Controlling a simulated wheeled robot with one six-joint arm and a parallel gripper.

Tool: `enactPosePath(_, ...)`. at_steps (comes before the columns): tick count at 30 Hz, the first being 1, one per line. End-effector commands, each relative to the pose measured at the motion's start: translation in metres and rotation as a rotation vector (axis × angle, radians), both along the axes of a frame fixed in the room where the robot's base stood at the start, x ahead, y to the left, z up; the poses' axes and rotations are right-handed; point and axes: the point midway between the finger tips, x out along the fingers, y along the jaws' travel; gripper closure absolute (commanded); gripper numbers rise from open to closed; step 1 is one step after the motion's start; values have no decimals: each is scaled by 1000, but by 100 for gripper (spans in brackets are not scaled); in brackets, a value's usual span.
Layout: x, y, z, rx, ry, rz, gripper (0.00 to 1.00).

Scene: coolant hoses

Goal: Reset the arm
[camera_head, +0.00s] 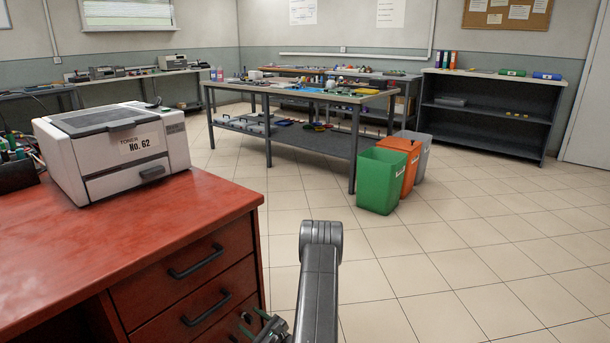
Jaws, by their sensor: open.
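My grey arm rises from the bottom edge of the head view, its rounded upper joint in front of the tiled floor. My gripper (266,326) shows low in the picture, just left of the arm link and in front of the red desk's drawers. Only a small part of it shows, dark with greenish edges. It is open, and I see nothing held in it. The rest of the gripper and wrist is cut off or hidden by the arm link.
The red desk (190,215) fills the left, bearing a printer (115,150) marked No. 62. Green (380,180), orange (404,147) and grey (424,152) bins stand beside a cluttered workbench (352,140). A dark shelf (490,120) stands behind. The right floor is clear.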

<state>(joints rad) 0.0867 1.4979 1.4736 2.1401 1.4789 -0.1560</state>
Motion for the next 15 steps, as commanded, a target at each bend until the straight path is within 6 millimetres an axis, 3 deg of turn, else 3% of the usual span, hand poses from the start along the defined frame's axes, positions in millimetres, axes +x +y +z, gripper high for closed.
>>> enactPosePath(15, -1, 0, 0, 169, 216, 0, 47)
